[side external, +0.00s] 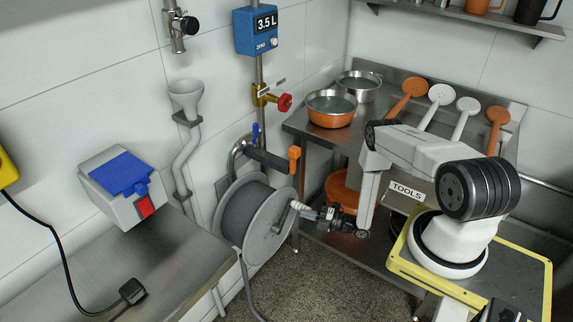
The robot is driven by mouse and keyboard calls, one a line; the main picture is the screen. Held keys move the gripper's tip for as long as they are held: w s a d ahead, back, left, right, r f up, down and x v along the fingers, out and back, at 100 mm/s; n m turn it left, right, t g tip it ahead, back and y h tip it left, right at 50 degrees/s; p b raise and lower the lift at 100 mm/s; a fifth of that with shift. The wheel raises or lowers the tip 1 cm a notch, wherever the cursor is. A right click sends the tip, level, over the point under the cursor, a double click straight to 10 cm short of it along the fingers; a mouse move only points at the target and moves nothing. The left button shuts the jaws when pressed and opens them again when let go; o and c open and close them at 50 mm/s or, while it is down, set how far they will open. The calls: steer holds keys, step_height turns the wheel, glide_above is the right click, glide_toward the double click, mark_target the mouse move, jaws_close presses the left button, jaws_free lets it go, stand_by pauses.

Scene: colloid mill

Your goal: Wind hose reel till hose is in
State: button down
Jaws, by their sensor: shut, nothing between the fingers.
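The hose reel (262,220) is a grey drum mounted low by the wall, with dark hose wound on it. A loose length of grey hose (246,287) hangs from its lower left and runs down out of the picture. A light grey piece that looks like the crank handle (297,206) sticks out from the reel's right face. My gripper (314,213) is shut and empty, its tips right beside this handle. I cannot tell whether they touch it. My dark gripper body hides part of what lies behind it.
A steel bench (165,265) with a grey box with a blue lid (125,178) stands at left. At right is a steel table (300,122) with bowls and several ladles. An orange bucket (340,190) sits below.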

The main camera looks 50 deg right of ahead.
steer(key=s, duration=0.9)
steer(key=shift+s+d, duration=0.15)
steer(key=shift+s, duration=0.05)
steer(key=c, duration=0.6)
jaws_free()
steer(key=shift+o, duration=1.3)
steer(key=shift+w+f+m, duration=0.1)
steer(key=shift+w+m, duration=0.05)
steer(key=shift+m, duration=0.25)
steer(key=w+d+f+m+h, duration=0.1)
steer(key=w+m+h, duration=0.4)
steer(key=m, duration=1.3)
steer(key=shift+w+d+f+h, duration=0.25)
steer(key=shift+d+h, duration=0.25)
steer(key=shift+d, duration=0.15)
